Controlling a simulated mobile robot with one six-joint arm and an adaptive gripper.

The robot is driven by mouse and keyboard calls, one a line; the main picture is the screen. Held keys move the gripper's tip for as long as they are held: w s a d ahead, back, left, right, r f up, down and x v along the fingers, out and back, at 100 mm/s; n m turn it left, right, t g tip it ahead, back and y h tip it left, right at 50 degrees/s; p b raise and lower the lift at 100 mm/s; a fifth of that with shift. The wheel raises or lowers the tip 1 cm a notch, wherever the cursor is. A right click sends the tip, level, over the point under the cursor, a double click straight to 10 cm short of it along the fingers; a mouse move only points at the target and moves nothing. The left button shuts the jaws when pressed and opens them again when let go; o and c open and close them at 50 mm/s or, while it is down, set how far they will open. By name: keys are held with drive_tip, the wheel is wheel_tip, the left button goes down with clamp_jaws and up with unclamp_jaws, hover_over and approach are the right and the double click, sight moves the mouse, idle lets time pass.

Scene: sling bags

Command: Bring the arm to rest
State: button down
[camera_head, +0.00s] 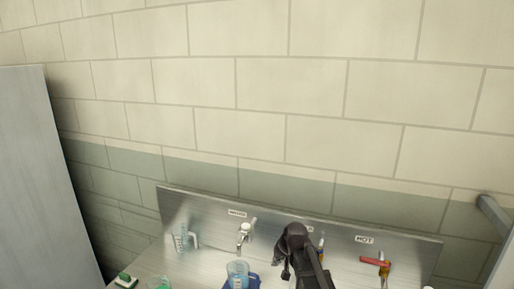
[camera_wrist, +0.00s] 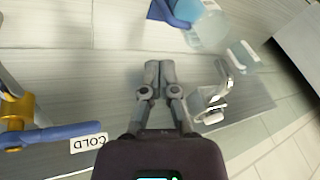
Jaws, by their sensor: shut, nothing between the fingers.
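My gripper (camera_wrist: 159,72) shows in the wrist view with its two grey fingers together and nothing between them. It is above the metal counter, between a blue-handled valve at the left and a chrome tap at the right. In the head view my dark arm (camera_head: 298,248) stands in front of the metal splashback, right of the chrome tap. The fingertips are hard to make out there.
The chrome tap (camera_head: 245,233) and the red HOT valve handle (camera_head: 375,261) jut from the splashback (camera_head: 200,212). A clear bluish container (camera_head: 237,273) stands on the counter. A grey panel (camera_head: 40,180) rises at left.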

drive_tip(key=s+d+f+g+h+b, duration=0.1)
drive_tip(key=s+d+f+b, duration=0.2)
drive_tip(key=s, duration=0.6)
drive_tip(key=s+d+f+g+h+b, duration=0.2)
drive_tip(key=s+d+f, duration=0.4)
drive_tip(key=s, duration=0.3)
drive_tip(key=shift+s+d+f+m+b, duration=0.3)
drive_tip(key=shift+d+f+b, duration=0.1)
drive_tip(key=shift+d+b, duration=0.45)
